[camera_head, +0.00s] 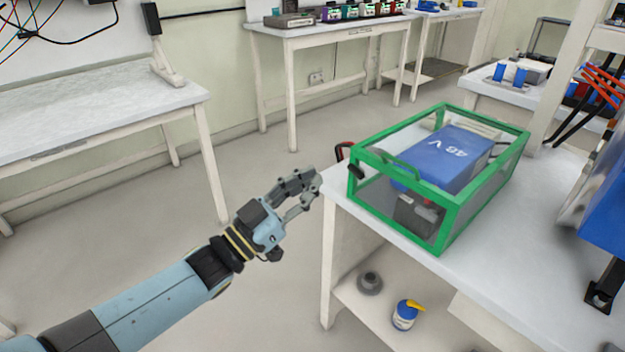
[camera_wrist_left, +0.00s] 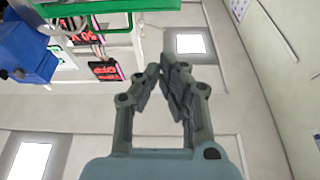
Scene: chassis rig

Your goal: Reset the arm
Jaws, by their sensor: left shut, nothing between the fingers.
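My left arm comes in from the lower left in the head view, and its gripper (camera_head: 312,184) is beside the left corner of the white workbench, apart from the green-framed box. The fingertips are together with nothing between them. In the left wrist view, the gripper (camera_wrist_left: 168,72) points toward the wall and ceiling lights, its fingers converging at the tips. My right gripper is not in view.
A green-framed clear case (camera_head: 447,225) holding a blue 48 V battery (camera_head: 445,160) stands on the workbench (camera_head: 480,265). A bottle with a yellow nozzle (camera_head: 405,315) is on the lower shelf. Another table (camera_head: 90,115) stands left. Open floor lies between.

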